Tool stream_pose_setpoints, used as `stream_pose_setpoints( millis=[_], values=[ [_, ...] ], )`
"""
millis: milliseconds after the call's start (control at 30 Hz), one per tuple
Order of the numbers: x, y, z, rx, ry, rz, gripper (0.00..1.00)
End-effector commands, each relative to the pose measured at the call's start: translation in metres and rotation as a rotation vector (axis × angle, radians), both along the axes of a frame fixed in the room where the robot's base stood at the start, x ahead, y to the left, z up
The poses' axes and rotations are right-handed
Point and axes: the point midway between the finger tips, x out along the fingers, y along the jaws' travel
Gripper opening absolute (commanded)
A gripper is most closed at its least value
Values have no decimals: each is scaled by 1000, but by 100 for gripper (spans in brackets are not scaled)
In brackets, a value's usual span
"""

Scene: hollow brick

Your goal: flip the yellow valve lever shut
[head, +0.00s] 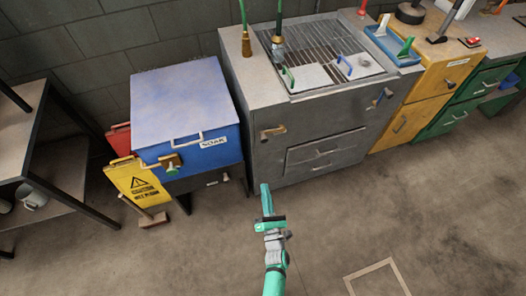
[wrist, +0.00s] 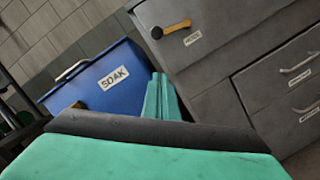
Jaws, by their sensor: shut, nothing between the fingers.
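The yellow valve lever (head: 272,131) is on the upper left front of the grey cabinet, and lies about level in the head view. In the wrist view the lever (wrist: 174,28) is orange-yellow, with a dark end at its left and a small label below. My gripper (head: 266,188) is shut and empty, in front of the cabinet and lower than the lever, apart from it. In the wrist view its green fingers (wrist: 160,92) are together, below the lever in the picture, over the gap between the blue box and the cabinet.
The blue SOAK box (head: 195,145) stands left of the grey cabinet (head: 300,115), with a brass tap (head: 172,164) on its front. A yellow warning sign (head: 140,186) and a brush (head: 153,219) are farther left. Drawers (head: 325,150) lie right of the lever. The floor in front is clear.

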Motion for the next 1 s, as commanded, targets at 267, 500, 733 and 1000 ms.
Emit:
stream_pose_setpoints(
  millis=[267, 500, 733, 1000],
  values=[
    [49, 2, -2, -269, -89, -13, 0],
    [52, 2, -2, -293, -97, -15, 0],
    [55, 3, -1, -292, -97, -15, 0],
    [89, 11, 7, -291, -99, -14, 0]
  ],
)
